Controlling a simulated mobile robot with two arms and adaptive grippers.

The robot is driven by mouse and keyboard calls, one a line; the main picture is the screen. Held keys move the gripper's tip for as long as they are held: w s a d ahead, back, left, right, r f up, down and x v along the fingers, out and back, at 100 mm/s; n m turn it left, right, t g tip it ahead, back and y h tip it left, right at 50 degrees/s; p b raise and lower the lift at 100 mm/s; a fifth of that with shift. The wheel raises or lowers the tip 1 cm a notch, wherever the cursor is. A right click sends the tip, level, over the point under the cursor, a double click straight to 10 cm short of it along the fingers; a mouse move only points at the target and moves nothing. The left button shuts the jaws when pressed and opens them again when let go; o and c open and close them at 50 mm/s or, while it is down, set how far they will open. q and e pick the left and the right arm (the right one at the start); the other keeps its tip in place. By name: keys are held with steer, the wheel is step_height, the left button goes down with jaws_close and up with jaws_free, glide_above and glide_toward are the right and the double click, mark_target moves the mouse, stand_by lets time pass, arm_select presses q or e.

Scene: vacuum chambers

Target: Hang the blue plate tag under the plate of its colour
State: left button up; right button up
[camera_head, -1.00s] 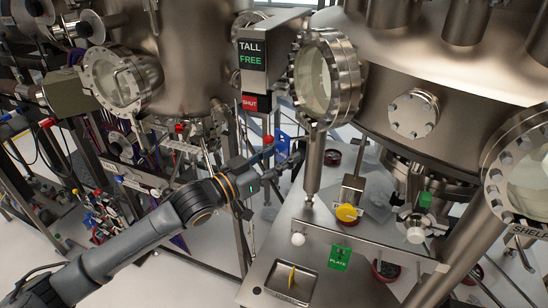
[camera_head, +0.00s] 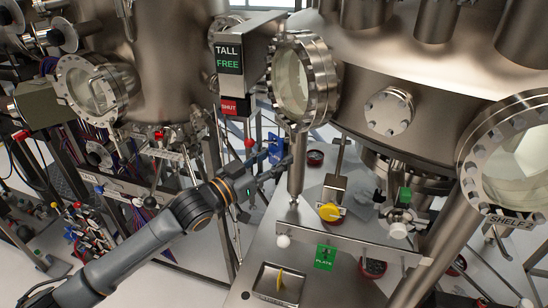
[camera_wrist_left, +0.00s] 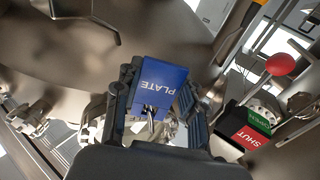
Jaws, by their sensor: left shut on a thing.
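The blue plate tag (camera_head: 276,148) is held up in the middle of the head view, in front of the lower chamber parts. In the left wrist view it is the blue tag marked PLATE (camera_wrist_left: 160,85), upside down in the picture, between the two dark fingers. My left gripper (camera_head: 280,168) is shut on it; its fingers also show in the wrist view (camera_wrist_left: 158,105). A green plate tag (camera_head: 325,257) hangs from the metal rail at the front of the bench. I cannot make out a blue plate for certain. My right gripper is not in view.
The metal rail (camera_head: 350,248) has a white knob (camera_head: 283,241) at its left end. A yellow knob (camera_head: 330,212) stands behind it, and a small tray (camera_head: 262,291) in front. A TALL FREE sign box (camera_head: 229,62) and a viewport (camera_head: 306,82) are above my gripper.

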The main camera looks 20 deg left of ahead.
arm_select(q)
steer(key=o, duration=1.1)
steer(key=shift+c, duration=0.2)
